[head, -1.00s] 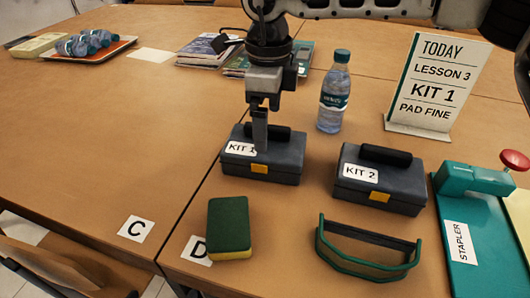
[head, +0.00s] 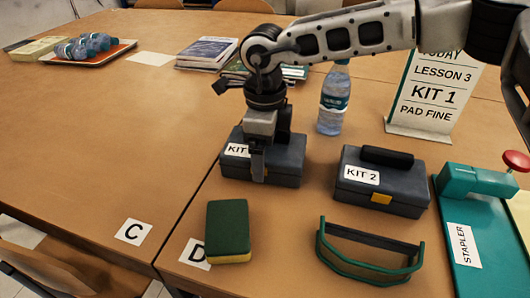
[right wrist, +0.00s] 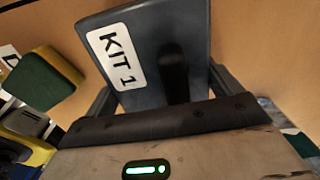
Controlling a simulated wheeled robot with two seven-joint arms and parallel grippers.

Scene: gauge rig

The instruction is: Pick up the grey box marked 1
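The grey box marked KIT 1 (head: 285,172) stands on the table, its label partly covered by my right gripper (head: 266,150). In the right wrist view the box (right wrist: 140,20) fills the top, with its white label and black handle (right wrist: 173,72). My right gripper is open, its fingers spread on either side of the handle, which they do not appear to grip. In the head view one finger hangs in front of the box's front face and hides the yellow latch. My left gripper is not in view.
A similar box marked KIT 2 (head: 400,184) stands close on the right. A bottle (head: 334,100) and a sign reading KIT 1, PAD FINE (head: 432,98) stand behind. A green and yellow sponge (head: 228,228), a green-framed holder (head: 368,255) and a stapler (head: 478,182) are nearer or to the right.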

